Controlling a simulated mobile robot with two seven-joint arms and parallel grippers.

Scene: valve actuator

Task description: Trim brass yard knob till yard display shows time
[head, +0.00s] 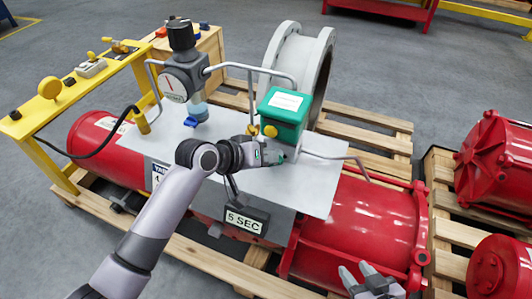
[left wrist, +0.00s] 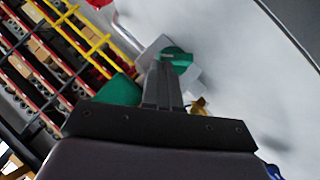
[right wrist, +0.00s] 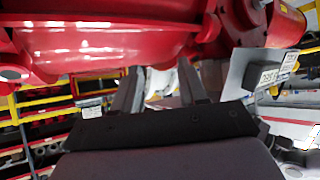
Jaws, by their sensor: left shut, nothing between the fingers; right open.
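A brass knob (head: 270,130) shows on the front of the green box (head: 287,108) in the head view. A brass piece (left wrist: 198,107) also shows in the left wrist view, beside the fingers. The display (head: 245,219) on the front of the red actuator reads "5 SEC"; it is tilted in the right wrist view (right wrist: 270,72). A second plate (head: 158,175), partly hidden, stands left of it. My left gripper (head: 278,156) is shut and empty just below the brass knob, its fingertips at a green round part (left wrist: 176,58). My right gripper (head: 367,276) is open and empty, in front of the red cylinder.
A gauge (head: 176,84) with a black-topped regulator and grey pipes stands at the left of the plate. A yellow stand (head: 75,90) is further left. A grey flanged ring (head: 300,65) stands behind. Red cylinders (head: 495,160) sit on a pallet at right.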

